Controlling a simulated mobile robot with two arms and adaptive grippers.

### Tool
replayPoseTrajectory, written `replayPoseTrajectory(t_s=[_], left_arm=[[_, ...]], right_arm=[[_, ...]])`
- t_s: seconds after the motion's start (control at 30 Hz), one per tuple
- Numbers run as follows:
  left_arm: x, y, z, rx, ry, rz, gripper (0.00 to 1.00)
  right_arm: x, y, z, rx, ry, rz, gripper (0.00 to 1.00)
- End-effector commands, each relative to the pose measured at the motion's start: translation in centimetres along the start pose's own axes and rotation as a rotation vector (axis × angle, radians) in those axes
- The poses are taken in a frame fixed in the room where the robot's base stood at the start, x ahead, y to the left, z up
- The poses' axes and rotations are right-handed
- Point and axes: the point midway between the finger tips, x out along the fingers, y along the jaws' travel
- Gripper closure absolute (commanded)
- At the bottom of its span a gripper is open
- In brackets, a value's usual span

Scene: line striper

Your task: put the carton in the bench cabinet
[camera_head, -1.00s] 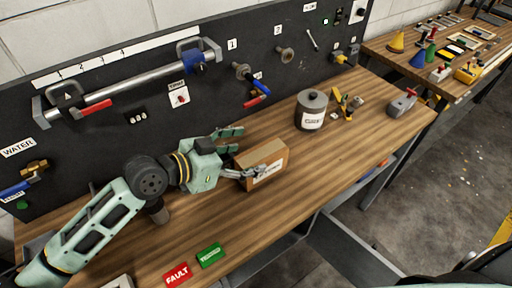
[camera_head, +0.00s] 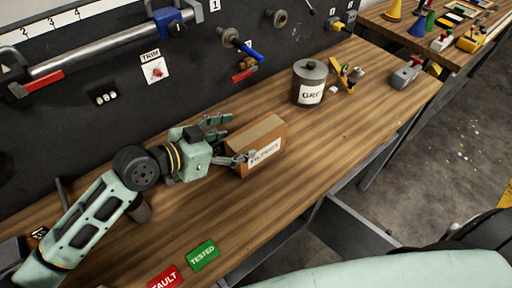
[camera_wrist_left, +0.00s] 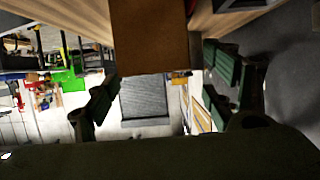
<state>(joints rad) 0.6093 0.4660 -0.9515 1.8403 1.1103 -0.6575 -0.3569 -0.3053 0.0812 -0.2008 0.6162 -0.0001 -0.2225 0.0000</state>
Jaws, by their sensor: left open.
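The carton (camera_head: 264,156) is a brown box with a white label that seems to read FILTERS. It stands on the wooden workbench. My left gripper (camera_head: 236,138) is open at the carton's left end. One finger lies along its far side and the other is by its near left corner; I cannot tell whether they touch it. In the left wrist view the carton (camera_wrist_left: 150,40) is at the top, between and above the open fingers of my left gripper (camera_wrist_left: 160,92). I cannot make out the bench cabinet. My right gripper is not in view.
A grey lidded canister (camera_head: 309,84) stands behind the carton to the right. A green TESTED tag (camera_head: 203,255) and a red FAULT tag (camera_head: 165,279) lie at the front left. A dark panel with a long bar backs the bench.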

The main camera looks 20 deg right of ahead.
Motion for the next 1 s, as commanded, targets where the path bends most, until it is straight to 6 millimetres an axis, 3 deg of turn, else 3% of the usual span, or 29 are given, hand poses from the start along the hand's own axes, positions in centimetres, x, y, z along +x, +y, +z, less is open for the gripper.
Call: replayPoseTrajectory(t_s=[0.4, 0.53, 0.87, 1.0], left_arm=[[5.0, 0.4, -0.6, -0.003, 0.001, 0.002, 0.23], [6.6, 0.3, -0.3, -0.001, -0.001, 0.001, 0.23], [7.2, 0.3, -0.1, 0.000, 0.000, 0.000, 0.23], [7.1, 0.3, -0.1, 0.000, 0.000, 0.000, 0.36]], right_arm=[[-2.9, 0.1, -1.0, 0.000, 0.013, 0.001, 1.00], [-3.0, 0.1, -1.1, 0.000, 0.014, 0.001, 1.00], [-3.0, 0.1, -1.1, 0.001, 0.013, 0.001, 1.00], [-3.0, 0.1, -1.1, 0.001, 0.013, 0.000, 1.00]])
